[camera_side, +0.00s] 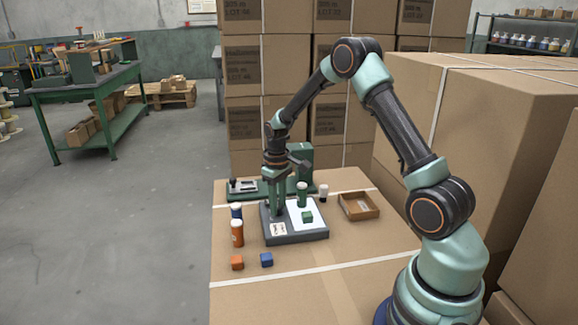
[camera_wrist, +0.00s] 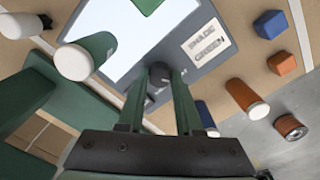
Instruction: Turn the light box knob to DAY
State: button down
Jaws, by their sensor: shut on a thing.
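The light box (camera_side: 312,236) is a dark grey slab with a lit white panel, on the cardboard surface; it also fills the upper middle of the wrist view (camera_wrist: 213,57). Its knob (camera_wrist: 158,70) is a small dark cylinder at the box's edge. My gripper (camera_side: 276,211) points straight down over the left part of the box. In the wrist view its two green fingers (camera_wrist: 159,82) are closed around the knob, one on each side. The knob's marks and setting cannot be read, and in the side view the fingers hide it.
A green spool (camera_side: 302,197) and green cube (camera_side: 307,217) sit on the panel, right of my fingers. Blue (camera_side: 236,212) and orange (camera_side: 237,235) spools stand close left. Orange (camera_side: 237,263) and blue (camera_side: 266,260) cubes lie in front. A tray (camera_side: 371,212) is at right.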

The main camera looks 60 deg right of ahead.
jog(key=shift+s+d+n, duration=0.1)
jog(key=shift+d+n, duration=0.05)
jog(key=shift+n, duration=0.35)
jog(key=c, duration=0.6)
grip_release()
jog(key=shift+r, duration=0.1)
notch_tip(320, 180, up, 12)
jog(key=shift+f, duration=0.1)
